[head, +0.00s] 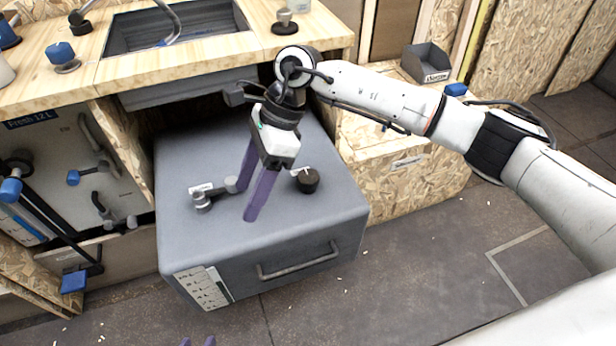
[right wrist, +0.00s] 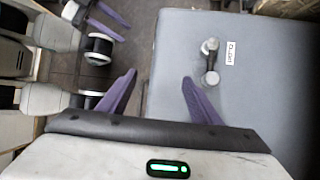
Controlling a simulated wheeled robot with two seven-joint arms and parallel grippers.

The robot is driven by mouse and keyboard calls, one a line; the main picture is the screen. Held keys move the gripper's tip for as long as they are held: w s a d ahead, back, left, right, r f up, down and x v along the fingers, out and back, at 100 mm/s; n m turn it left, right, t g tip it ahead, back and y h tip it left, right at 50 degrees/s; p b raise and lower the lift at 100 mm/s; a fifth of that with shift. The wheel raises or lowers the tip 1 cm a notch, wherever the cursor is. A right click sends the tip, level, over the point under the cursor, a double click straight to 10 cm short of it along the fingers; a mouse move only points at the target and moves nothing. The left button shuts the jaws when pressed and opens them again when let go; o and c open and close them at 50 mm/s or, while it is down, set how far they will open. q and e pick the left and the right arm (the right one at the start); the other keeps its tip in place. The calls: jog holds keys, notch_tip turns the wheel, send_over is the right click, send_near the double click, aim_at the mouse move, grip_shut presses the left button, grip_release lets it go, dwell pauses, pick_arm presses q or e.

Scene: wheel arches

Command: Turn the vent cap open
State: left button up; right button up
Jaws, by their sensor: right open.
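A dark round cap (head: 308,181), which looks like the vent cap, sits on top of the grey tank (head: 330,215), near a small white label. My right gripper (head: 246,202) is open and empty above the tank top, to the left of the cap. The right wrist view shows its two purple fingers spread (right wrist: 160,78), with nothing between them. The cap is not visible there. My left gripper (head: 198,342) shows only its fingertips at the bottom edge; in the right wrist view its fingers (right wrist: 108,22) are apart and empty.
A grey outlet fitting (head: 205,197) with a label stands on the tank's left part; it also shows in the right wrist view (right wrist: 210,62). The tank has a front handle (head: 298,262). A wooden counter (head: 150,65) overhangs behind. The floor at the right is mostly clear.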

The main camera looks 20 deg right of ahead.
aim_at(309, 176)
jog(key=w+d+r+t+h, duration=0.1)
jog(key=w+d+r+h, duration=0.15)
jog(key=d, duration=0.45)
jog(key=w+d+r+t+h, duration=0.1)
jog(key=w+d+h, duration=0.25)
jog(key=d, duration=0.35)
jog(key=shift+n, duration=0.3)
jog(key=f, duration=0.3)
jog(key=f+b, duration=0.1)
jog(key=f, duration=0.2)
jog(key=f+b, duration=0.1)
jog(key=f, duration=0.3)
jog(key=shift+w+a, duration=0.2)
jog(key=shift+a, duration=0.1)
jog(key=c, duration=1)
